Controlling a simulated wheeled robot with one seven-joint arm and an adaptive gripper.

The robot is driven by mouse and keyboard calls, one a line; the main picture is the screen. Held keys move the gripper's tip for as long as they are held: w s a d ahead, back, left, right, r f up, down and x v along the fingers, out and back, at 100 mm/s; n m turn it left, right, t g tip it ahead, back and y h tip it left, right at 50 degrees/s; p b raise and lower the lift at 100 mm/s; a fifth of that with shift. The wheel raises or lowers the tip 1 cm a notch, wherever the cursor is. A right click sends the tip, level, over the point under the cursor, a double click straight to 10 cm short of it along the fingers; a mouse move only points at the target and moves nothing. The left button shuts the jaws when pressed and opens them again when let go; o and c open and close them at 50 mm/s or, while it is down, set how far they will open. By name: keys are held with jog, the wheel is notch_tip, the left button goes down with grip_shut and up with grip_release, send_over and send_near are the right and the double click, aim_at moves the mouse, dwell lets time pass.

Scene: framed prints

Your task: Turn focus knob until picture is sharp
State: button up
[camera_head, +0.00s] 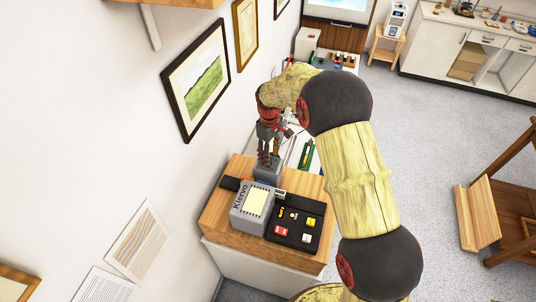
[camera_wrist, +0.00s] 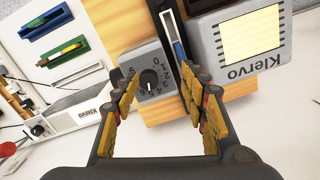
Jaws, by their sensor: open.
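A grey knob box (camera_wrist: 160,62) with a round black knob (camera_wrist: 149,88) and numbers around it sits on the wooden top. A white mark shows on the knob. In the head view the grey box (camera_head: 266,171) stands behind the grey Klervo device (camera_head: 245,217). The device also shows in the wrist view (camera_wrist: 225,71); its lit screen is plain cream, with no picture detail that I can make out. My gripper (camera_wrist: 158,84) is open, with its fingers to either side of the knob. In the head view my gripper (camera_head: 267,158) is above the box; contact cannot be told.
A black tray (camera_head: 314,244) with small coloured pieces lies right of the device on the wooden stand (camera_head: 222,212). In the wrist view, green (camera_wrist: 62,52) and blue (camera_wrist: 45,24) holders lie on a white surface at left. The wall with framed prints (camera_head: 196,82) is close at left.

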jog(key=w, duration=0.1)
jog(key=w+r, duration=0.1)
jog(key=w+n, duration=0.1)
jog(key=shift+a+r+t, duration=0.3)
jog(key=shift+r+t, duration=0.1)
jog(key=shift+w+r+n, duration=0.1)
jog(key=shift+r+n, duration=0.1)
jog(key=shift+n, duration=0.2)
jog(key=shift+s+n, duration=0.2)
jog(key=shift+n, duration=0.3)
jog(key=shift+w+f+p, duration=0.1)
jog(key=shift+f+p, duration=0.7)
jog(key=shift+f, duration=3.05)
jog(key=shift+c, duration=0.9)
grip_shut()
